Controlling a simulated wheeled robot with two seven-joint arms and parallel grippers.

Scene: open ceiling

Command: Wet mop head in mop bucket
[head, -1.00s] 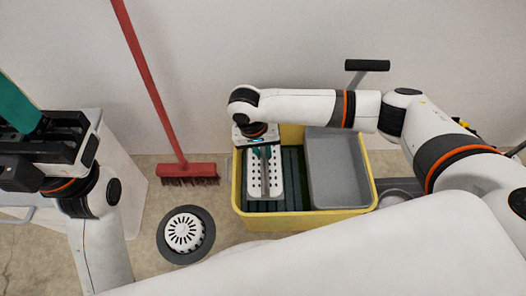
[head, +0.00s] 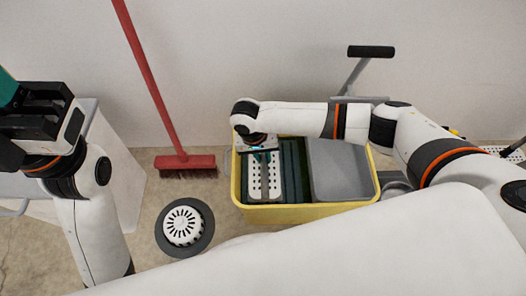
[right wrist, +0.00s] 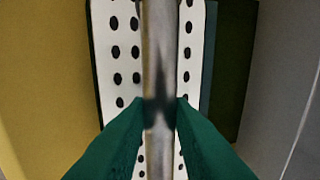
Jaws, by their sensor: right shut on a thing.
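The yellow mop bucket (head: 300,214) stands on the floor against the wall. A white perforated mop head (head: 265,190) is inside its left part, lying roughly flat over a dark green interior; whether it touches water or the bottom is unclear. My right gripper (head: 262,150) is above the mop head. In the right wrist view, my right gripper's green fingers (right wrist: 160,108) are shut on a metal mop handle (right wrist: 159,50), with the perforated plate below it. My left gripper (head: 15,90) is at the far left, away from the bucket, its fingertips mostly out of frame.
A grey tray (head: 340,165) fills the bucket's right part. A grey lever with a black grip (head: 370,52) rises behind it. A red broom (head: 185,162) leans on the wall. A round grey piece with a white slotted centre (head: 185,228) lies on the floor left of the bucket.

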